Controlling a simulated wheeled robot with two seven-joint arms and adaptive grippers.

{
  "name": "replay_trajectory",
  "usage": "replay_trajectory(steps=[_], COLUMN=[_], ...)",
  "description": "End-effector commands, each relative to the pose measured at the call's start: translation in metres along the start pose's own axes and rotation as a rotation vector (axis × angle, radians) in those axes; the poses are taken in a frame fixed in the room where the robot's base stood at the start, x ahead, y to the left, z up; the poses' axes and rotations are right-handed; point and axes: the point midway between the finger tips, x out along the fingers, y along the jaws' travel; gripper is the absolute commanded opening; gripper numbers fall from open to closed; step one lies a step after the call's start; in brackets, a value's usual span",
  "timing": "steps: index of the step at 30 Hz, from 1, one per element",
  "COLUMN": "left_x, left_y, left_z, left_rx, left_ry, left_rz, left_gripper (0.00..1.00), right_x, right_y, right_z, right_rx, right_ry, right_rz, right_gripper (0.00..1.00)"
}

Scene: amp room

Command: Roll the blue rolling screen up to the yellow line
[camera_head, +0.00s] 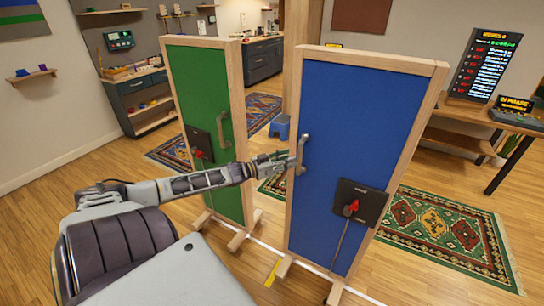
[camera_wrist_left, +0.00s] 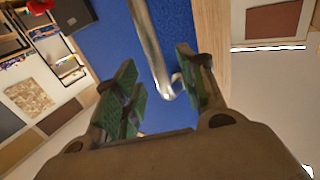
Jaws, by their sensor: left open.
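The blue rolling screen (camera_head: 352,128) stands upright in a wooden frame, right of centre in the head view. It has a silver vertical handle (camera_head: 303,153) near its left edge and a black plate with a red knob lower right. A short yellow line (camera_head: 272,272) shows on the floor near the screen's left foot. My left gripper (camera_head: 284,160) is at the handle. In the left wrist view the open left gripper (camera_wrist_left: 160,95) has the handle (camera_wrist_left: 152,50) between its green-padded fingers, not closed on it. My right gripper is not in view.
A green screen (camera_head: 205,110) with its own handle stands close on the left. A white line runs along the floor under both screens. A patterned green rug (camera_head: 445,232) lies behind on the right. A wooden bench with displays (camera_head: 470,135) stands at the right.

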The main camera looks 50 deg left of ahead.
Motion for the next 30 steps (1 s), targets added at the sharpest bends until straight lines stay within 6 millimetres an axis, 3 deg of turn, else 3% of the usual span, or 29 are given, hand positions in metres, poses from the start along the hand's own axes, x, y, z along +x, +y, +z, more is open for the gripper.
replay_trajectory(steps=[30], left_x=[-0.047], left_y=[-0.001], left_z=[0.001], left_rx=[-0.001], left_ry=[-0.002], left_rz=[-0.001], left_gripper=[0.41], right_x=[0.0], right_y=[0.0], right_z=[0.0], right_rx=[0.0], right_ry=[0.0], right_rz=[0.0], right_gripper=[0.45])
